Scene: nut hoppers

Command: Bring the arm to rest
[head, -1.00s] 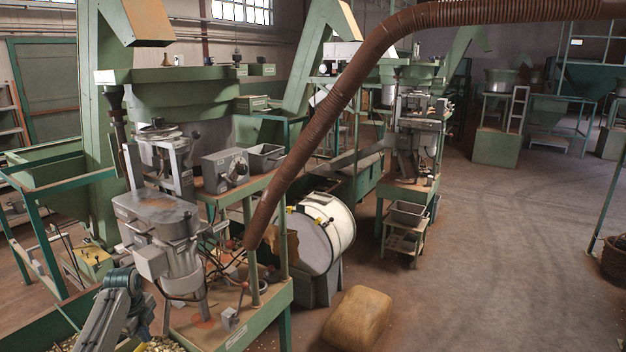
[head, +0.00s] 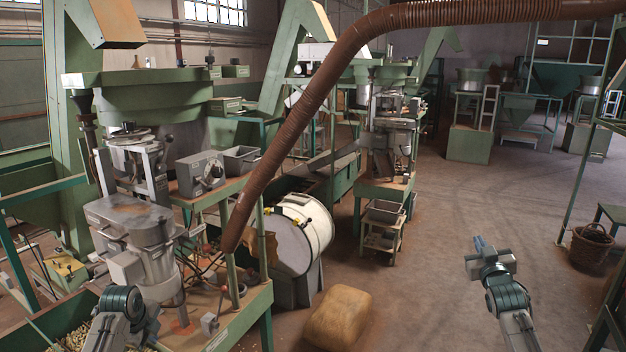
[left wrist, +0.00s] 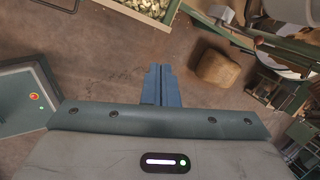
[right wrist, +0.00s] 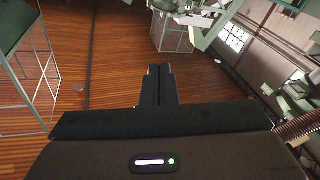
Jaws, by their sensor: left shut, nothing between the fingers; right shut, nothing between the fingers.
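My right arm rises at the lower right of the head view, with its gripper (head: 480,243) over open floor. In the right wrist view its two dark fingers (right wrist: 157,84) are together and empty. My left arm shows at the lower left of the head view, beside a green-sided bin of nuts (head: 72,338); I cannot make out its fingertips there. In the left wrist view its blue fingers (left wrist: 161,84) are together with nothing between them, over brown floor. The bin of nuts also shows at the top of that view (left wrist: 190,22).
A grey machine (head: 135,235) stands on a green frame near my left arm. A brown hose (head: 300,110) hangs across the view. A tan sack (head: 338,318) lies on the floor by a white drum (head: 305,225). A basket (head: 592,247) stands far right. The floor between is clear.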

